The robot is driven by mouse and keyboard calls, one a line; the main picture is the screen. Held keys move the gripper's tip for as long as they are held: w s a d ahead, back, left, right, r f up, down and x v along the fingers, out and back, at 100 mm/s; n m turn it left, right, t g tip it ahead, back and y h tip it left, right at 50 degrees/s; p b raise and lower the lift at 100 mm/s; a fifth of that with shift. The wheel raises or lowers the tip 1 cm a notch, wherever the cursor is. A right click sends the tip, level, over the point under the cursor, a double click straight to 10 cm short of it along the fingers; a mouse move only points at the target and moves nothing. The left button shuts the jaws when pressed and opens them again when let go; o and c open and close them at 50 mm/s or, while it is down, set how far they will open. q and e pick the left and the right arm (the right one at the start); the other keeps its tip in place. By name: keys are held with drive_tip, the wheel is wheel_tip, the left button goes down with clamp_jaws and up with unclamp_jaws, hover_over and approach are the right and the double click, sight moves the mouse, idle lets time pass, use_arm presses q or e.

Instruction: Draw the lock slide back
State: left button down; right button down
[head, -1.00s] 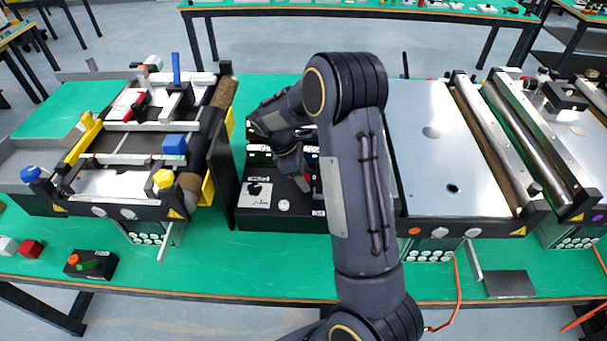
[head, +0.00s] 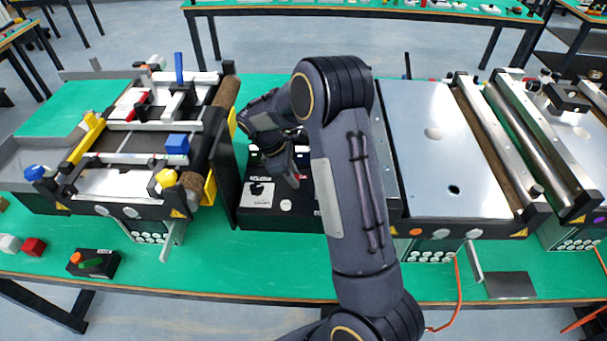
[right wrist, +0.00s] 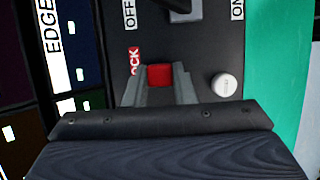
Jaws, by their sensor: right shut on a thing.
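The lock slide (right wrist: 159,75) is a small red block on the dark face of a control box, beside a red label (right wrist: 134,62) whose visible letters read "OCK". My right gripper (right wrist: 159,86) is shut on the red slide, with one grey finger on each side of it. In the head view my right gripper (head: 293,180) reaches down onto the black control box (head: 262,222) in the middle of the bench. The slide itself is hidden there behind my arm and gripper. My left gripper is not in view.
A white round button (right wrist: 224,85) sits right of the slide, and a switch (right wrist: 184,10) lies above, between "OFF" and "ON" labels. A mini conveyor (head: 125,150) stands left of the box and a metal-topped unit (head: 450,150) right. The green bench front is mostly clear.

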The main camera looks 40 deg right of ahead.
drive_tip(key=shift+w+a, duration=0.15)
drive_tip(key=c, duration=1.3)
unclamp_jaws()
drive_tip(key=shift+a, duration=0.1)
drive_tip(key=shift+o, duration=0.5)
drive_tip(key=shift+r, duration=0.1)
drive_tip(key=b+v, duration=0.1)
drive_tip(key=v, duration=0.6)
drive_tip(key=shift+r, duration=0.35)
